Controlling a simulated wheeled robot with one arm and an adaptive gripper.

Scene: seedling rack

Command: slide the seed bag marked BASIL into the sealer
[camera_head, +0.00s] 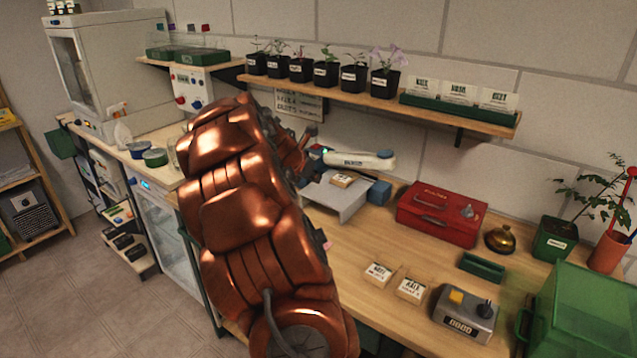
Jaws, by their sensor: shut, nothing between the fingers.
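The sealer (333,201) is a pale grey platform with a white, rounded arm (360,160) raised above it, at the back of the wooden bench. A small tan seed bag (342,181) with a white label lies on the platform under that arm; its label is too small to read. Two more seed bags lie on the bench in front, a left one (378,273) and a right one (411,289); I cannot read for certain which is BASIL. My gripper (307,148), mostly hidden behind my copper arm, is shut and empty, close to the sealer's left side.
A red box (440,214), a brass bell (501,239), a small green tray (482,267) and a grey device with a yellow button (464,313) stand on the right. A shelf (390,101) with potted seedlings hangs above. Bare wood lies between the sealer and the front bags.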

